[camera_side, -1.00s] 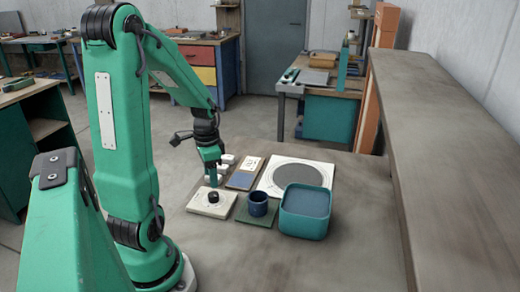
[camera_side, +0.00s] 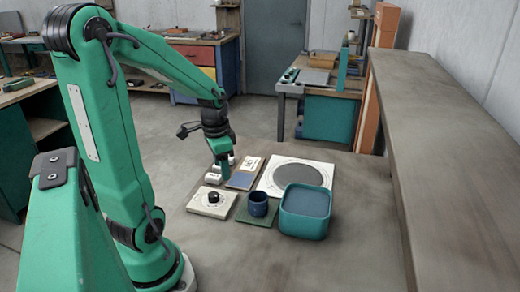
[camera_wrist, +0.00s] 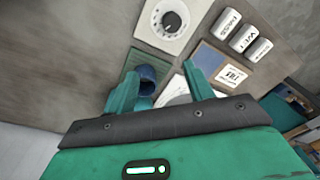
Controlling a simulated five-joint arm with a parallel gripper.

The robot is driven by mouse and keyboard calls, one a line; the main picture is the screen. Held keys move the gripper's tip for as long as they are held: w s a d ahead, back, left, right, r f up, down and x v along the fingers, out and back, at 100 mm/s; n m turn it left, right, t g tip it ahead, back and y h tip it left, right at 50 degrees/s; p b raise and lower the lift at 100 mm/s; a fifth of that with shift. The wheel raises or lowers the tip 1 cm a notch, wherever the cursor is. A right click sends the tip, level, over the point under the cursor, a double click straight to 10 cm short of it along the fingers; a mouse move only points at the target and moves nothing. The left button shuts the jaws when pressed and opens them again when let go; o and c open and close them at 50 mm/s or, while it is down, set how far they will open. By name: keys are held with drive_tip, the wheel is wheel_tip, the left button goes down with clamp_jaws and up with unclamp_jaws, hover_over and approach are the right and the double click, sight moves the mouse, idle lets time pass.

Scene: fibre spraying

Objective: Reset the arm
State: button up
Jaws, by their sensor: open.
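My gripper (camera_side: 222,166) hangs from my green arm above the back left of the group of items on the table in the side view. In the wrist view my gripper (camera_wrist: 160,92) shows two green fingers spread apart with nothing held between them. Below and beyond the fingers are a dark blue cup (camera_wrist: 147,74) and a white plate with a black dial (camera_wrist: 171,21). The cup (camera_side: 258,203) stands upright on a dark green square pad (camera_side: 262,220) in the side view, and the dial plate (camera_side: 211,208) lies left of it.
A teal bin (camera_side: 304,222) stands right of the cup. A white board with a grey disc (camera_side: 318,166) lies behind it. A blue-and-tan card (camera_side: 244,176) and several small white labelled blocks (camera_wrist: 242,38) lie nearby. A raised ledge (camera_side: 440,150) runs along the right.

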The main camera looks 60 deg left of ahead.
drive_tip(key=s+d+r+t, duration=0.1)
drive_tip(key=d+r+t, duration=0.1)
drive_tip(key=d+r, duration=0.3)
drive_tip(key=s+d+r+n+t, duration=0.1)
drive_tip(key=d+r, duration=0.4)
drive_tip(key=d, duration=0.7)
drive_tip(key=shift+d+r+t+h, duration=0.3)
drive_tip(key=shift+r+t, duration=0.05)
drive_tip(key=shift+t, duration=0.55)
